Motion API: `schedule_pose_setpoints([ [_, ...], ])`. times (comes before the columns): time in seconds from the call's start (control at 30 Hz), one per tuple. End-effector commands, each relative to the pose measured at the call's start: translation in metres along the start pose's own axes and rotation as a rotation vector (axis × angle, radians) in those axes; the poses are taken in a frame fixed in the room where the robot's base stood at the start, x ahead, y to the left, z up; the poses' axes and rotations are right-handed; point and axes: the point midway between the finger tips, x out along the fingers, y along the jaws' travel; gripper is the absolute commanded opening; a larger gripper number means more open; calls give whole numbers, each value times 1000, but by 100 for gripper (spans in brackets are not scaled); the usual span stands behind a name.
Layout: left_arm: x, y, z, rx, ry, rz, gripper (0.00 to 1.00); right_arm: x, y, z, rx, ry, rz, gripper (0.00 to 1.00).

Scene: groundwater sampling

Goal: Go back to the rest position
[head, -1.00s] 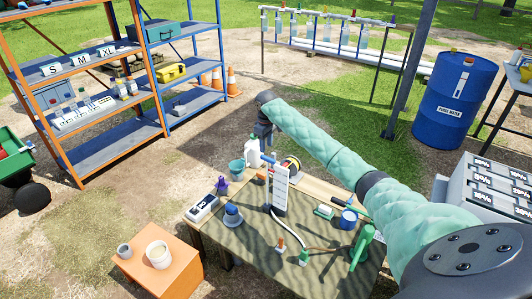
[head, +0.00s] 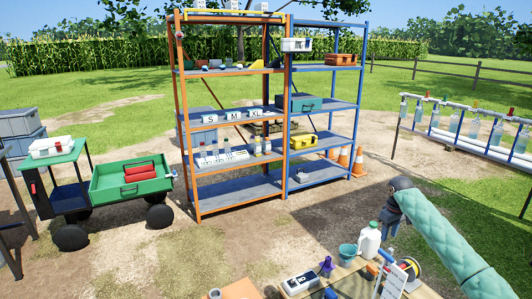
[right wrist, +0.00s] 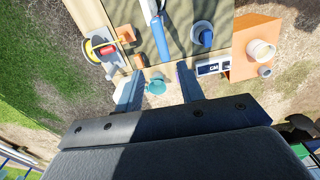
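My right gripper (head: 390,216) hangs from the teal-sleeved right arm at the right of the head view, near the far edge of the sampling table (head: 352,287). In the right wrist view the two fingers of the right gripper (right wrist: 160,72) stand apart with nothing held between them. A teal bucket (right wrist: 156,86) shows beyond the fingers, apart from them as far as I can tell. My left gripper is not in view.
A white jug (head: 369,244), a yellow reel (head: 412,267) and a grey meter (head: 299,282) stand on the table. An orange and blue shelf rack (head: 240,187) stands behind. A green cart (head: 130,183) is at the left. Bare ground lies between cart and table.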

Motion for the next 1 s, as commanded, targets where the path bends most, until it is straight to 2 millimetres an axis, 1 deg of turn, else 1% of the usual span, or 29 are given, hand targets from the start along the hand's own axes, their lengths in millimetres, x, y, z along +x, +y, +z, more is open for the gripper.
schedule_pose_setpoints([
  [0.07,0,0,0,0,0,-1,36,-4,4,-2,21,11,40,38],
  [0.17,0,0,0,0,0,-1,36,-20,1,-10,27,49,109,38],
  [0.33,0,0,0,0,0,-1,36,-59,-11,-22,24,134,218,38],
  [0.47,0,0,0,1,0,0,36,-93,-31,-34,13,215,290,38],
  [0.5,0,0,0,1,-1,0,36,-103,-39,-38,8,242,309,38],
  [0.57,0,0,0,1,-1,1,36,-117,-54,-44,-2,285,336,38],
  [0.6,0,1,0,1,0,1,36,-124,-66,-47,-9,314,354,38],
  [0.67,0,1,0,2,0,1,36,-132,-87,-49,-19,357,375,38],
  [0.7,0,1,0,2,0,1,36,-135,-102,-49,-27,384,387,38],
  [0.77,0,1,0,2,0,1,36,-136,-126,-47,-39,423,400,38],
  [0.8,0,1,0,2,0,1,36,-137,-141,-45,-45,448,407,38],
  [0.87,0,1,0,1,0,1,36,-134,-163,-40,-52,480,412,38],
  [1.0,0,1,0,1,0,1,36,-122,-215,-22,-66,543,407,38],
])
